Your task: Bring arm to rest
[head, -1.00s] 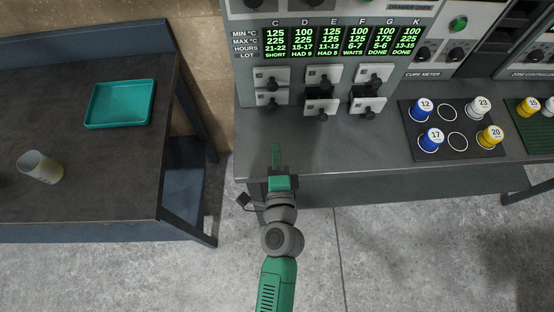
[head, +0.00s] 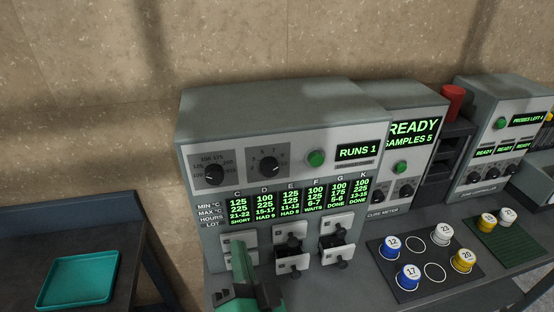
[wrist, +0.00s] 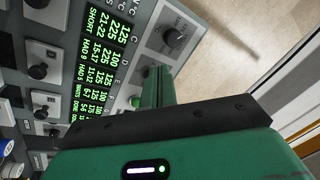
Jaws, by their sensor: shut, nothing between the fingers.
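My green gripper (head: 240,258) shows at the bottom of the head view, in front of the lower left part of the drawer oven (head: 255,120). Its fingers are together with nothing between them. In the wrist view the shut fingers (wrist: 158,85) stick out past the dark bracket, with the oven's green table of figures to their left. The fingers appear apart from the oven, but the exact gap cannot be told. The gripper hides part of the left drawers. Most of my arm lies below the head view.
A cure meter (head: 402,140) and a zone controller (head: 490,125) stand right of the oven. A dark mat (head: 400,280) holds numbered blue, white and yellow pots. A teal tray (head: 80,280) lies on the left table. A red cylinder (head: 451,100) stands at the back.

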